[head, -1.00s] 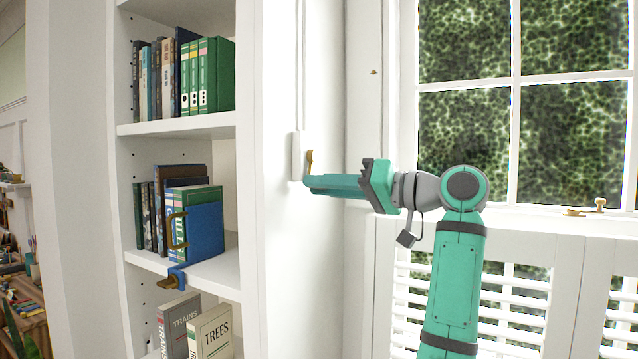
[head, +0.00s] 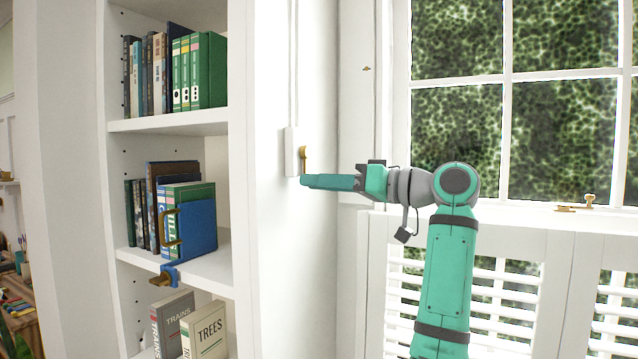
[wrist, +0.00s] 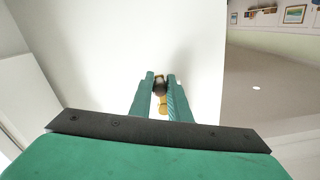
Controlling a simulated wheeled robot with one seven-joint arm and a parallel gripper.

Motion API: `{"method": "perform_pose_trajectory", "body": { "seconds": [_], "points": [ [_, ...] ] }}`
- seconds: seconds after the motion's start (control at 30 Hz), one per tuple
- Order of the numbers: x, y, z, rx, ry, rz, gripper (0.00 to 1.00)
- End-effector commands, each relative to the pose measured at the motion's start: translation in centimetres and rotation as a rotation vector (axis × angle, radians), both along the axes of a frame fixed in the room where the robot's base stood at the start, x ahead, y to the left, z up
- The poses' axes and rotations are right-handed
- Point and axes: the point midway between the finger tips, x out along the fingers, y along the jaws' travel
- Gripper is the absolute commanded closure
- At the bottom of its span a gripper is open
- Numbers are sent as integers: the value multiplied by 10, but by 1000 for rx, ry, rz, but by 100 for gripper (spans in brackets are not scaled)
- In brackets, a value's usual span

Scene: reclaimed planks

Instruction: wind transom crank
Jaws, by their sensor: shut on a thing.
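The transom crank shows in the head view as a small white box (head: 291,152) on the white side panel, with a brass crank arm (head: 304,157) on its right face. A thin rod runs up the panel from the box. My gripper (head: 304,181) reaches in from the right, its fingertips at the lower end of the brass arm. In the wrist view my two green fingers (wrist: 161,88) are closed around a dark knob (wrist: 159,86), with brass (wrist: 163,105) showing between them. The fingers hide part of the knob.
An open bookshelf (head: 170,122) with books stands left of the panel. A blue clamp-like piece (head: 172,272) with a brass handle sits at a shelf edge. A window (head: 505,75) with louvred shutters (head: 495,290) below is behind my arm. A brass latch (head: 577,206) lies on its sill.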

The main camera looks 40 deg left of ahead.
Motion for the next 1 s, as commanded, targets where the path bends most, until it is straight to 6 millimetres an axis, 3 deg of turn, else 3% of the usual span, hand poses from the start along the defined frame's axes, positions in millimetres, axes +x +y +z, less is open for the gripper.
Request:
{"method": "perform_pose_trajectory", "body": {
  "seconds": [0.07, 0.1, 0.17, 0.57, 1.0],
  "points": [
    [2, 0, 2, 6, 4, -7, 100],
    [2, 0, 2, 5, 4, -8, 74],
    [2, 0, 2, 5, 4, -7, 66],
    [4, -8, 2, 4, 2, -5, 66],
    [26, -80, 1, 4, 2, -6, 66]
  ]
}}
